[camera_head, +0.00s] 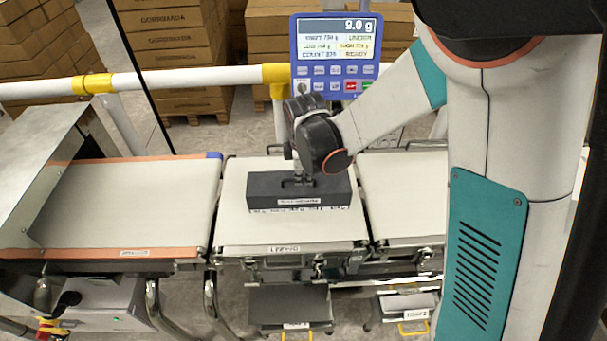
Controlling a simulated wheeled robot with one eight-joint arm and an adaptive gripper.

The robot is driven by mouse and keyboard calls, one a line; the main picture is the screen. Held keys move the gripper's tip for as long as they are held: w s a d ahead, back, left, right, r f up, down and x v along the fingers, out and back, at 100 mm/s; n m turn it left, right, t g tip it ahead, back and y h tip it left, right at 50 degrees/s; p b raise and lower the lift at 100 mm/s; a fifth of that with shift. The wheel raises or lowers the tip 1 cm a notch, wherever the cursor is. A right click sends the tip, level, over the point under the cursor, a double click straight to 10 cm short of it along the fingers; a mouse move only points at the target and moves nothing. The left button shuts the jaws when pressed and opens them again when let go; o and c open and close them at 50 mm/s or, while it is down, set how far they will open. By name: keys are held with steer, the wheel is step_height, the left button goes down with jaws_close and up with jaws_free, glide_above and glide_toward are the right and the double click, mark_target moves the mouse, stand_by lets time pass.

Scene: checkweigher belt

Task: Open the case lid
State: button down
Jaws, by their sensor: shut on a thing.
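The case (261,195) is a dark grey rectangular box with a white label on its front. It sits level on the white middle belt (290,230), below the display. Its lid looks closed, but the seam is too small to make out. My gripper (300,178) points down onto the middle of the case top and is shut on a small dark handle there. The wrist hides part of the top and the back edge of the case.
A blue weighing display (336,55) stands behind the belt near my arm. A white and yellow rail (190,78) runs behind. The left belt (130,205) is empty, with a metal hood (45,160) at its far left. Stacked cartons (165,55) stand at the back.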

steer(key=shift+w, duration=0.1)
steer(key=shift+w+r+g, duration=0.3)
steer(key=shift+w+g, duration=0.1)
steer(key=shift+w, duration=0.1)
steer(key=shift+w+r+g, duration=0.25)
steer(key=shift+w+g, duration=0.15)
steer(key=shift+w, duration=0.1)
steer(key=w, duration=0.3)
steer(key=w+r, duration=0.1)
steer(key=w, duration=0.1)
steer(key=shift+d, duration=0.15)
steer(key=c, duration=2.3)
jaws_free()
steer(key=w, duration=0.1)
steer(key=w+f+b, duration=0.1)
steer(key=w, duration=0.3)
steer(key=shift+w+d+f, duration=0.1)
steer(key=shift+f, duration=0.15)
steer(key=o, duration=0.4)
steer(key=shift+o, duration=1.1)
steer(key=shift+s+r, duration=0.15)
steer(key=shift+s, duration=0.05)
steer(key=shift+w, duration=0.1)
